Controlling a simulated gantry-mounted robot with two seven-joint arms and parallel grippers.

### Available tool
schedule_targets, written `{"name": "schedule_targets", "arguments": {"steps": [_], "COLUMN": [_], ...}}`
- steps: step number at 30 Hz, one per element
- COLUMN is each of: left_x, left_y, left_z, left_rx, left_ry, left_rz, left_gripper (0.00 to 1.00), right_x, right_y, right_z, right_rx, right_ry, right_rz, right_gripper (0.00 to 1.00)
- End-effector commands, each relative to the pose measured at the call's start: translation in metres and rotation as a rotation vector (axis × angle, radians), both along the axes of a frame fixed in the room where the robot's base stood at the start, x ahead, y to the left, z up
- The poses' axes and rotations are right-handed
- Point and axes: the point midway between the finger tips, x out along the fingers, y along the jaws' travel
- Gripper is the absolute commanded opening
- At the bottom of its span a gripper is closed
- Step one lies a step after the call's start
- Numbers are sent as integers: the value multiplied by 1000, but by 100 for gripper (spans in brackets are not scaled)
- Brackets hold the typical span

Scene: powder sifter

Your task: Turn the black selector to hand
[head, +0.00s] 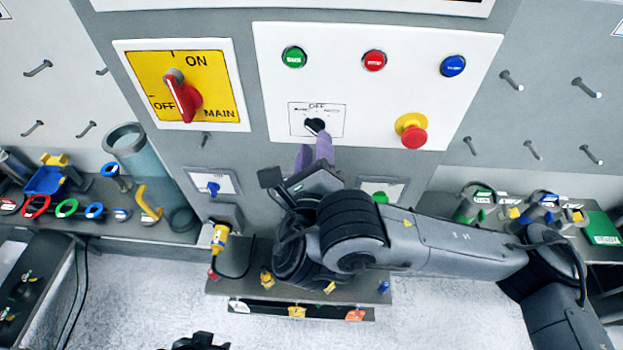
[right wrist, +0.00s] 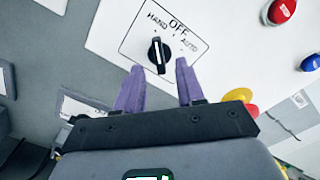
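The black selector (head: 315,126) is on the white control panel, inside a printed box. In the right wrist view the selector (right wrist: 160,55) has its white line toward OFF at the top, with HAND printed on the left and AUTO on the right. My right gripper (head: 314,147) is open, its purple fingers reaching up toward the selector from below. In the right wrist view the gripper (right wrist: 159,76) has its fingertips on either side of the knob's lower end. I cannot tell whether they touch it. My left gripper is not recognizable in view.
Green (head: 294,57), red (head: 374,60) and blue (head: 453,65) buttons are above the selector. A red emergency knob (head: 412,132) with a yellow base is at its right. A red main switch (head: 182,97) is at its left. A shelf (head: 350,286) is below.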

Motion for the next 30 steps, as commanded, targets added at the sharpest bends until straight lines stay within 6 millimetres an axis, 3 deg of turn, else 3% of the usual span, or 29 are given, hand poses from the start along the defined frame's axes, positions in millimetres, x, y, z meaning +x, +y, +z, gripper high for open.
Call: {"name": "schedule_targets", "arguments": {"steps": [6, 13, 19, 30], "left_x": [0, 0, 0, 0], "left_y": [2, 3, 2, 0], "left_z": [-1, -4, -4, -4], "left_rx": [8, 11, 10, -2], "left_ry": [0, 0, 1, 0], "left_rz": [-5, -7, -6, 2], "left_gripper": [43, 43, 43, 43], "right_x": [-38, -67, -77, -77], "right_y": [4, 4, 4, 4], "right_z": [-2, -1, 0, 0], "right_rx": [4, 0, 0, 0], "right_ry": [3, -1, 0, -1], "right_rz": [6, 4, 1, 1], "right_gripper": [38, 38, 38, 38]}}
